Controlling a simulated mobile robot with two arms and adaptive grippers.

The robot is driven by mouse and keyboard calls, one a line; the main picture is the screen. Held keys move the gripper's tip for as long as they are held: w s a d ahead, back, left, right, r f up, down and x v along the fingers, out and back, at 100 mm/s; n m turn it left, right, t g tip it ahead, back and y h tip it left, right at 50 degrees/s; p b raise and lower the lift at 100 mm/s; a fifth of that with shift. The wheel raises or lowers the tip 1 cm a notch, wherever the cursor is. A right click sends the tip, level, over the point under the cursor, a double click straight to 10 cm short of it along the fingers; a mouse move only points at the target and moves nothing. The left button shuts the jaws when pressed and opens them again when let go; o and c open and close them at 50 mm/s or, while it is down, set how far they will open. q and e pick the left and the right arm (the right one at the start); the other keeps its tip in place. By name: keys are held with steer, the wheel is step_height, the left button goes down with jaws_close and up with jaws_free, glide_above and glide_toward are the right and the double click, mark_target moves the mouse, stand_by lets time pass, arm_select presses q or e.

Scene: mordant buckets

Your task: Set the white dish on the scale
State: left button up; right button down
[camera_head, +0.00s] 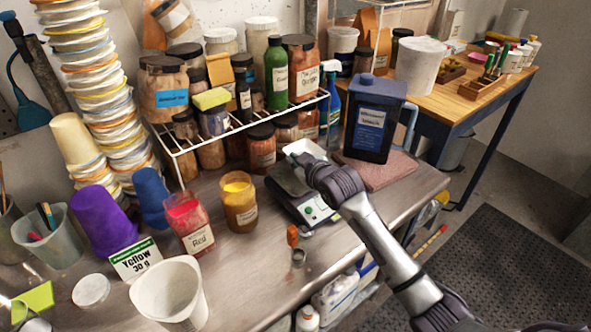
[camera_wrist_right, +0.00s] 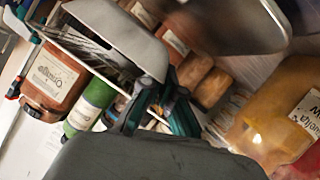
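The white dish (camera_head: 304,149) is at the tip of my right gripper (camera_head: 318,165), above the back part of the scale (camera_head: 304,200). The scale is dark with a pale front panel and stands on the metal bench. In the right wrist view the dish (camera_wrist_right: 122,38) is tilted in the picture, with its edge at the dark teal fingers (camera_wrist_right: 166,100). The fingers look closed on that edge. My right arm comes in from the lower right and hides part of the scale. I cannot tell whether the dish touches the scale. My left gripper is not in view.
Yellow (camera_head: 239,201) and red (camera_head: 187,224) jars stand left of the scale. A wire rack (camera_head: 195,146) with several jars is behind. A white bucket (camera_head: 170,293) is in front.

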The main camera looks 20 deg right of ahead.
mark_target(295, 180)
step_height(295, 180, down, 4)
steer(key=shift+r+p, duration=0.25)
steer(key=shift+p, duration=0.1)
steer(key=shift+f, duration=0.1)
steer(key=shift+f, duration=0.2)
steer(key=c, duration=1.3)
jaws_free()
steer(key=shift+r, duration=0.15)
